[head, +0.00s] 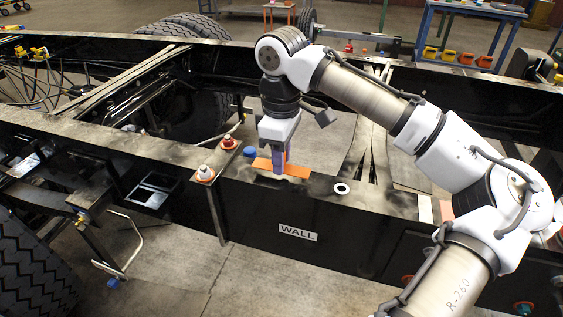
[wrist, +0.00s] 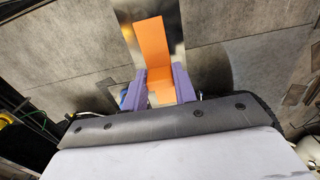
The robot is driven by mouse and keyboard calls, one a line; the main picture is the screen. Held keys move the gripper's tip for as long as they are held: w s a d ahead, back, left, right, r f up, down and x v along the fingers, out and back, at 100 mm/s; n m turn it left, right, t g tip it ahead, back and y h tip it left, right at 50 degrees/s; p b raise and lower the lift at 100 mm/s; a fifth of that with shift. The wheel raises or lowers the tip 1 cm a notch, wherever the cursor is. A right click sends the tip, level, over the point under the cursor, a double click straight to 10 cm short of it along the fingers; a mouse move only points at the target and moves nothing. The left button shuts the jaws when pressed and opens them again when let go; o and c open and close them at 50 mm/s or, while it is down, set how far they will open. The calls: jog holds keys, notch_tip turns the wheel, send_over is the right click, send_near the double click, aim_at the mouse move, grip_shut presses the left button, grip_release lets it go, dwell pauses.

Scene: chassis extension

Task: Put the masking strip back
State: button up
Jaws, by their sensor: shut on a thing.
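The orange masking strip (head: 296,170) is at the top face of the black chassis rail (head: 240,186), in the middle of the head view. My gripper (head: 280,168) points down and its purple fingers are shut on the strip. The strip sticks out to both sides of the fingers in the head view. In the wrist view the strip (wrist: 153,45) runs away from between the purple fingers (wrist: 158,90). I cannot tell whether the strip touches the rail or hangs just above it.
A white ring (head: 341,188) lies on the rail to the right. A "WALL" label (head: 297,233) is on the rail's side. Bare floor (head: 250,275) lies in front.

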jog(key=shift+f, duration=1.1)
jog(key=shift+f, duration=0.1)
jog(key=o, duration=0.9)
jog(key=shift+o, duration=0.2)
notch_tip(320, 180, up, 12)
jog(key=shift+r, duration=0.15)
